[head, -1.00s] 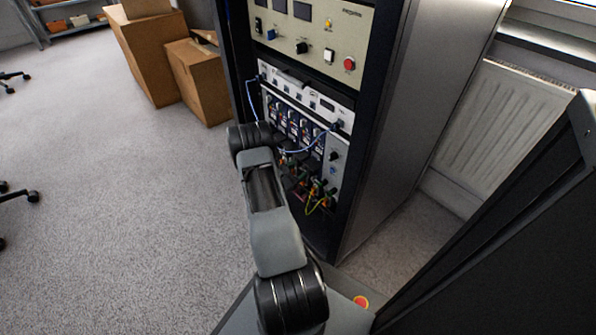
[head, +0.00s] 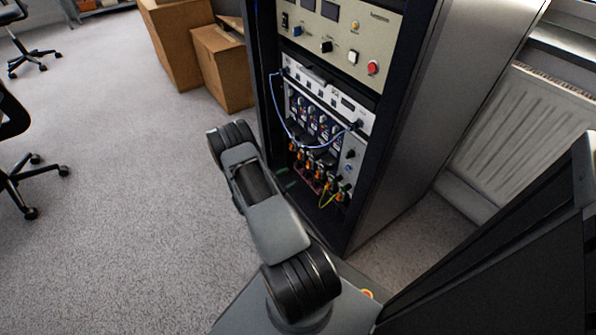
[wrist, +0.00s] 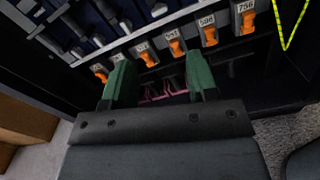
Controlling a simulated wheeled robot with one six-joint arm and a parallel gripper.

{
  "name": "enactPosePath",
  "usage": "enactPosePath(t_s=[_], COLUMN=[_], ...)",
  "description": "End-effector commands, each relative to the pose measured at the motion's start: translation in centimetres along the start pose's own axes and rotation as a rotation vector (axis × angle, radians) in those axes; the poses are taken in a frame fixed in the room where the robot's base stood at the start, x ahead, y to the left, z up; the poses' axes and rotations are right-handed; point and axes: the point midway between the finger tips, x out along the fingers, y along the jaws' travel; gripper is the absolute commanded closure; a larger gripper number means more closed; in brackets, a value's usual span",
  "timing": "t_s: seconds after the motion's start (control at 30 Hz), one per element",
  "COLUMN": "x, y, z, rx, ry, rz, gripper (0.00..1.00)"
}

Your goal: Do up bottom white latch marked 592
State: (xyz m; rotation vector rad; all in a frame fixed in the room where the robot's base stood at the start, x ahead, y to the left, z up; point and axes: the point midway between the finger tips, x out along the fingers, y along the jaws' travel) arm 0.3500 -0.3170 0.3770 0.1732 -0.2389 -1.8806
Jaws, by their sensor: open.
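In the wrist view, a row of small pale latches with orange levers runs across the rack's lower part. The rightmost reads 756. The label on the latch to its left (wrist: 208,30) starts with 5 and may be 592 or 596; I cannot tell. Another 5-something label is on the latch left of that (wrist: 174,42); further labels are too small to read. My gripper (wrist: 160,82) has two green fingers spread wide, below the row, with nothing held between them. In the head view, the orange levers (head: 317,172) show low in the rack; individual labels are unreadable there.
The rack (head: 400,150) has a blue cable looping across its front and yellow-green wires (head: 326,195) low at the right. Pink wires (wrist: 165,92) show behind my fingers. Cardboard boxes (head: 222,70) stand left of the rack. Open carpet (head: 120,200) lies to the left, with office chairs.

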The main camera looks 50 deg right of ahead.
Motion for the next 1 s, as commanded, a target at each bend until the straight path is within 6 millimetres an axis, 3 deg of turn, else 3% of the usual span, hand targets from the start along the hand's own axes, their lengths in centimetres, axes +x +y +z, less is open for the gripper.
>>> enactPosePath(t_s=[0.2,0.63,0.8,1.0], x=[-1.4,-1.5,-1.5,-1.4], y=[0.0,0.0,-0.6,-0.5], z=[0.0,0.8,1.9,1.1], rx=[0.000,-0.006,-0.065,-0.190], ry=[0.000,0.000,0.001,0.001], rz=[0.000,-0.001,-0.001,-0.001], gripper=[0.47,0.47,0.47,0.47])
